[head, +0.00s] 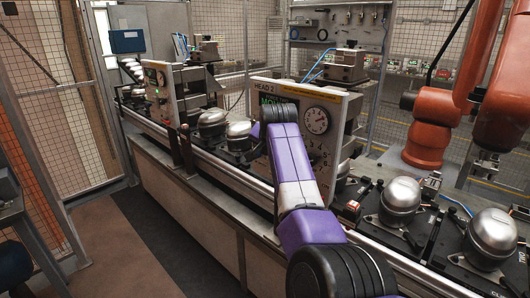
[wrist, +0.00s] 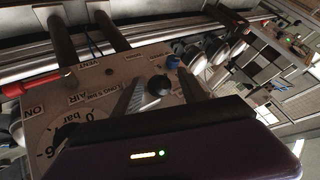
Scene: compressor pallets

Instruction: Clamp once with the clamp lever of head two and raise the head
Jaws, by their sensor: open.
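Head two's panel (head: 335,98) stands on the line in the head view, marked HEAD 2, with a green display partly covered by my arm and a round dial. The wrist view shows a panel (wrist: 100,88) close up, with a dial (wrist: 68,140), a black knob (wrist: 158,86) and a blue knob (wrist: 173,62). My gripper (wrist: 160,93) is open, its fingers either side of the black knob; contact cannot be told. A red handle (wrist: 38,83) lies at the panel's left; I cannot tell whether it is the clamp lever. My arm hides the fingers in the head view.
Silver domed compressors (head: 401,194) stand on dark pallets along the conveyor. Another head (head: 160,92) stands farther left. An orange robot arm (head: 425,140) is at the right, by mesh fencing. The floor (head: 125,235) in front of the line is clear.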

